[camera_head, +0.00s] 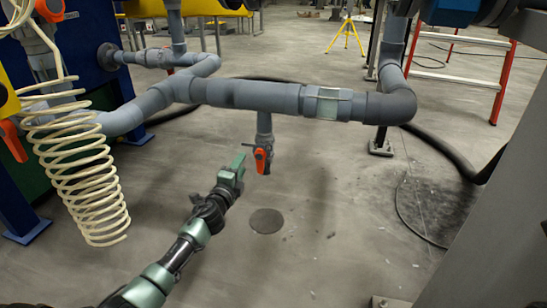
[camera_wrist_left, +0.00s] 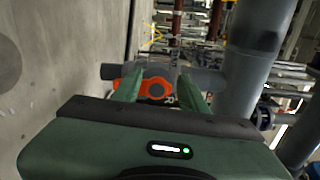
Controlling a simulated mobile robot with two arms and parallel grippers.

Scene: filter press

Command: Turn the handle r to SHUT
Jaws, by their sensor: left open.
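The handle r (camera_head: 261,160) is an orange lever on a small valve, on a short grey pipe hanging down from the large horizontal pipe. It looks in line with that short pipe. In the left wrist view the orange handle (camera_wrist_left: 155,87) shows between and beyond the fingertips, with a letter R beside it. The left finger hides part of it. My left gripper (camera_head: 240,164) is open, just left of the handle and pointing at it. A small gap seems to remain; contact is not visible. It also shows in the left wrist view (camera_wrist_left: 162,92). My right gripper is out of view.
The large grey pipe (camera_head: 245,95) runs across above the valve. A coiled cream hose (camera_head: 85,180) hangs at the left, near another orange handle (camera_head: 13,140). A grey surface (camera_head: 490,230) stands at right. The floor below the valve is mostly clear, with a round drain cover (camera_head: 266,221).

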